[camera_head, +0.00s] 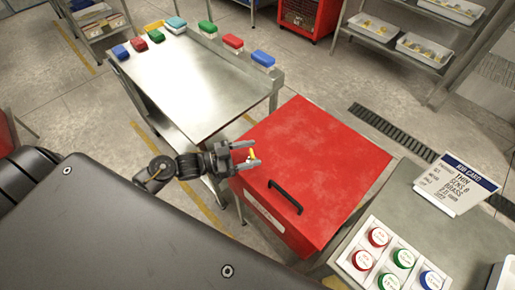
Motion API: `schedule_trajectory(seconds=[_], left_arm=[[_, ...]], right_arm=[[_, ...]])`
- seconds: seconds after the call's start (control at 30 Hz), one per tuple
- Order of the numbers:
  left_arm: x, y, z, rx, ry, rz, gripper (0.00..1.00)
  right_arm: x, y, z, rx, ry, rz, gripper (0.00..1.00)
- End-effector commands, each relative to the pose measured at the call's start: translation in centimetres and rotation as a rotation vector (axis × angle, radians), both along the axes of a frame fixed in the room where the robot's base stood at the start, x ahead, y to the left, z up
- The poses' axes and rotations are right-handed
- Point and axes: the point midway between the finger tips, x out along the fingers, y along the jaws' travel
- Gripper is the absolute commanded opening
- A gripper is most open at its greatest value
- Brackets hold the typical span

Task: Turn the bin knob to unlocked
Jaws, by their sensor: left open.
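The red bin (335,160) stands in the middle, with a black handle (285,197) on its lid and a white label (264,213) on its near side. A small yellow part (252,154), which looks like the bin knob, shows at the bin's left edge. My left gripper (249,155) is open, with its fingers above and below the yellow part. I cannot tell whether they touch it. The knob's setting is too small to read. My right gripper is not in view.
A steel table (185,80) with several coloured boxes stands behind left. At lower right, a counter (455,240) carries a job card (455,185) and a panel of round coloured buttons (390,262). Shelves with white trays (422,48) stand at upper right.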

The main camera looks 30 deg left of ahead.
Motion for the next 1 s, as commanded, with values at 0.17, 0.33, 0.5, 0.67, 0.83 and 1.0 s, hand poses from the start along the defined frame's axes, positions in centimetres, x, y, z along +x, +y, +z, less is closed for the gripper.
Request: schedule_trajectory(seconds=[0.17, 0.33, 0.5, 0.67, 0.83, 1.0], left_arm=[[1.4, -1.5, 0.1, -0.001, 0.001, 0.002, 0.6], [1.9, -2.1, 0.0, 0.001, -0.001, 0.002, 0.6], [1.9, -2.1, 0.0, 0.001, 0.0, 0.002, 0.6], [1.9, -2.1, 0.0, 0.001, 0.0, 0.002, 0.48], [1.9, -2.1, 0.0, 0.001, 0.0, 0.002, 0.26], [1.9, -2.1, 0.0, 0.001, 0.001, 0.004, 0.15]], right_arm=[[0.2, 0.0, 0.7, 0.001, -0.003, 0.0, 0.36], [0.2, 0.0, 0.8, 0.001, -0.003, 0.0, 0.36], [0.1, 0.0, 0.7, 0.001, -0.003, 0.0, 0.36], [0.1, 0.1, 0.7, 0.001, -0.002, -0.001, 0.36], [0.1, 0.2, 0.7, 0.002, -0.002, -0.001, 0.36], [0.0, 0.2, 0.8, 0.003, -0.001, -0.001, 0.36]])
